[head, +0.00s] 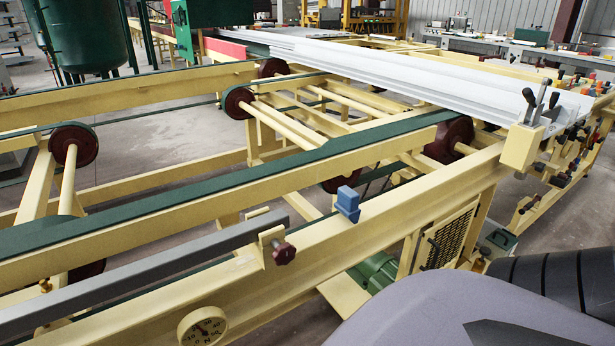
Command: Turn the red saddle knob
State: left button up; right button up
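The red saddle knob (284,253) is a dark red, lobed hand knob on a short threaded stem. It sticks out from the front of a cream saddle bracket (268,243), which stands on the near beam around the end part of a long grey bar (150,270). Nothing touches the knob. Neither of my grippers shows in the head view. A lilac-grey and black ribbed part of my own body fills the lower right corner, well to the right of the knob.
A round dial gauge (202,326) sits on the near beam's front below the knob. A blue block (347,203) stands on the beam to the right. A green motor (375,272) lies below. Dark red rollers and green belts run behind. Space in front of the knob looks clear.

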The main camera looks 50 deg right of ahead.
aim_at(283, 254)
jog(key=k+l, duration=0.1)
jog(key=l, duration=0.7)
jog(key=k+l, duration=0.15)
jog(key=l, duration=0.3)
